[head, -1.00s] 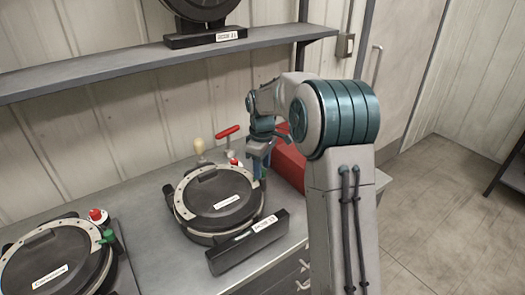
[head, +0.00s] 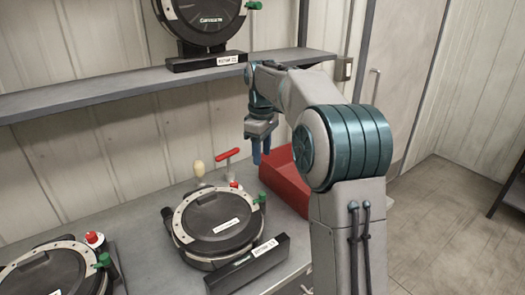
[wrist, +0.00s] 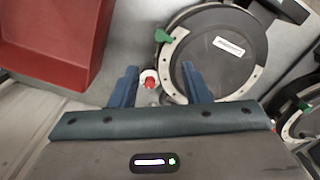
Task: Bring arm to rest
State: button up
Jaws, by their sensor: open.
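My gripper (head: 262,153) hangs from my raised arm above the counter, fingers pointing down. Its two blue fingers are apart with nothing between them. In the wrist view my gripper (wrist: 158,88) shows the fingers spread, with a red-and-white knob (wrist: 149,80) seen below the gap. The middle seed meter (head: 215,222), a round black disc unit with a pale rim, lies flat on the counter below and left of the gripper. Its green handle (head: 262,199) is on its right side. The wrist view also shows this meter (wrist: 225,58).
A red bin (head: 288,185) stands on the counter behind my arm. A second meter (head: 52,272) lies at the lower left. Another stands upright (head: 205,20) on the shelf (head: 130,97). A red-handled tool (head: 227,154) and a pale-knobbed one (head: 199,168) stand behind the middle meter.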

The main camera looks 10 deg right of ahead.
jog(key=s+f+m+t, duration=0.1)
jog(key=s+f+m, duration=0.1)
jog(key=s, duration=0.8)
jog(key=s+f+m+t, duration=0.1)
jog(key=s+m, duration=0.3)
jog(key=s, duration=0.7)
jog(key=s+f+m+t, duration=0.1)
jog(key=s+f+m, duration=0.3)
jog(key=s, duration=0.6)
jog(key=shift+s, duration=0.15)
jog(key=shift+d, duration=0.1)
